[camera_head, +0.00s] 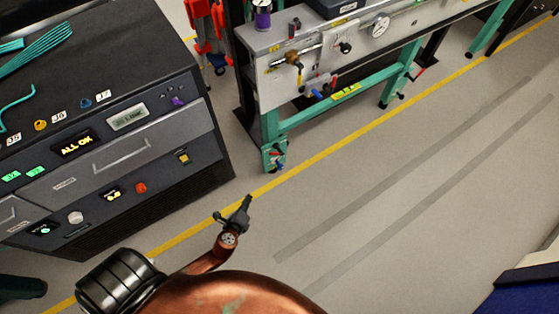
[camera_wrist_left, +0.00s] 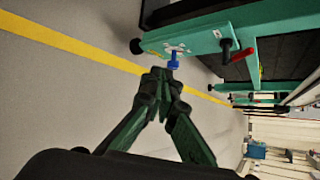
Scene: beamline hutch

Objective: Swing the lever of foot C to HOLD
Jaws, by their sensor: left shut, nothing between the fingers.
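The green bench leg (camera_head: 274,155) nearest me ends in a foot with a small red lever and dark knobs. Another leg (camera_head: 394,88) stands farther right, also with small fittings at its foot. I cannot read which foot is C. In the left wrist view a green leg plate (camera_wrist_left: 200,38) carries a blue knob (camera_wrist_left: 173,61), and a red-handled lever (camera_wrist_left: 243,55) sticks out to the right. My left gripper (camera_head: 247,202) is shut and empty, in front of and below the near foot. In the left wrist view its closed fingertips (camera_wrist_left: 160,74) are just short of the blue knob, apparently apart.
A dark control cabinet (camera_head: 105,160) with lit displays stands at left. The bench (camera_head: 275,85) carries valves and a gauge. A yellow floor line (camera_head: 330,143) runs past the near foot. The grey floor (camera_head: 400,190) to the right is clear. A blue object (camera_head: 520,295) is at bottom right.

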